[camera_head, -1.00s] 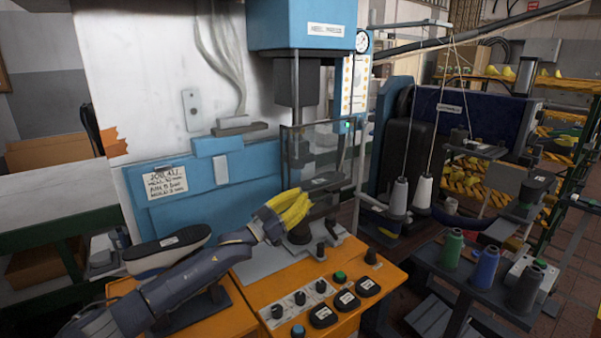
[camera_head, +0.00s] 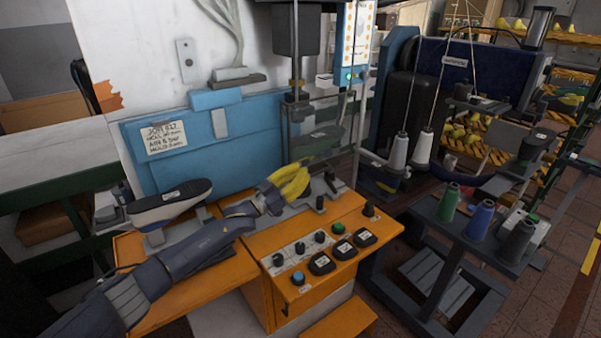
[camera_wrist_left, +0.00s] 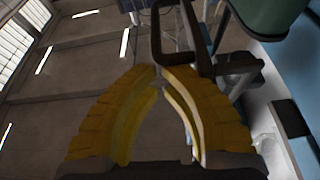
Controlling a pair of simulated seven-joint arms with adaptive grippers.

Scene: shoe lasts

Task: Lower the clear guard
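The clear guard (camera_head: 315,118) is a see-through panel with a thin dark frame, standing in front of the blue press's working area. My left gripper (camera_head: 290,181) has yellow fingers and is at the guard's lower edge, above the orange console. In the left wrist view, the fingertips (camera_wrist_left: 159,72) come together at a dark frame bar (camera_wrist_left: 156,35), seemingly the guard's handle. The exact contact is partly hidden by the fingers. My right gripper is not in view.
The orange console (camera_head: 265,262) carries black, green and blue buttons below my gripper. A shoe last (camera_head: 170,198) stands on the left. Thread cones (camera_head: 483,222) stand on a dark bench at right. A sewing machine (camera_head: 470,70) is behind it.

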